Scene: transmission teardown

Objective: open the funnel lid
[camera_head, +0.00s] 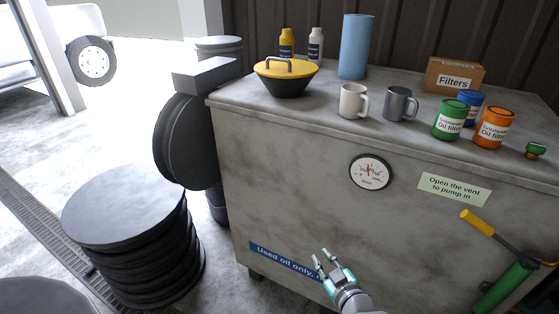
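The funnel (287,85) is a black bowl at the back left of the bench top. Its yellow lid (272,71) sits on it, with a grey arched handle (278,63) on top. The lid looks shut. My gripper (328,268) is low in front of the bench's front face, well below and to the right of the funnel. Its two fingers are spread apart, with nothing between them.
Mugs (352,102), oil filter cans (450,120), a Filters box (453,76), a blue roll (356,47) and two bottles (287,43) stand on the bench (300,150). A yellow-handled lever (478,222) juts out at right. Stacked drums (125,205) stand left.

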